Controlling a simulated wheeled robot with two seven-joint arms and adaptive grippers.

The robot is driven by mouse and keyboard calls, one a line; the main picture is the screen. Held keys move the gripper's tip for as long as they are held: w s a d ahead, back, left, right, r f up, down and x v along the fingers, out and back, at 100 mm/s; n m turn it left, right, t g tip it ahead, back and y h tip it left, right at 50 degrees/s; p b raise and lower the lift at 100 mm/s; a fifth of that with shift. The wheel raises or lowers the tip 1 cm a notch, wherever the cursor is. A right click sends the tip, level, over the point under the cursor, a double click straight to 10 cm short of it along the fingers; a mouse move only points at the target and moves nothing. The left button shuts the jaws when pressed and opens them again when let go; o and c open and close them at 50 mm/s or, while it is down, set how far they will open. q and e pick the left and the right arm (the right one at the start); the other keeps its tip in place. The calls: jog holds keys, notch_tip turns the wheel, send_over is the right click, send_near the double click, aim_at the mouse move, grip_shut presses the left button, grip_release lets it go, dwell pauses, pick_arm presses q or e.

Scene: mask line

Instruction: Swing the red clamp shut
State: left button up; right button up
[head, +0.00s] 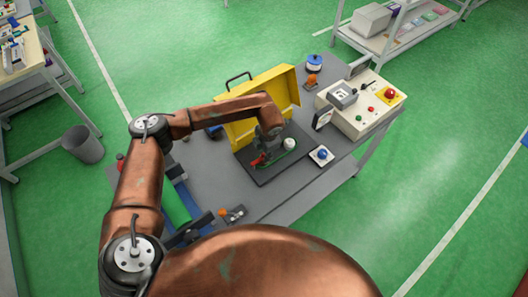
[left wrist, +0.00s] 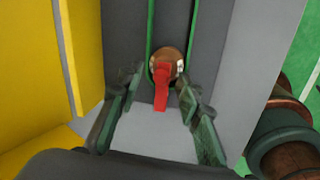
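The red clamp (head: 258,160) sits on a dark board (head: 265,178) on the grey table, beside a green loop. In the left wrist view its red lever (left wrist: 161,88) points toward the camera from a copper-coloured round part. My left gripper (head: 268,142) reaches down over the board from above. In the left wrist view my left gripper (left wrist: 160,92) is open, with one finger on each side of the red lever and visible gaps between. The fingers partly hide the clamp in the head view. My right gripper is out of sight.
An open yellow case (head: 275,92) stands behind the board, close to my left forearm. A blue button on a white base (head: 321,156) lies right of the board. A control box (head: 362,105) stands at the table's right end. A green cylinder (head: 176,205) lies at the left.

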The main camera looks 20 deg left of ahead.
pick_arm(q)
notch_tip(320, 180, up, 12)
jog(key=s+d, duration=0.1)
jog(key=shift+s+d, duration=0.25)
jog(key=shift+s, duration=0.1)
jog(key=shift+f, duration=0.2)
dwell(0.3)
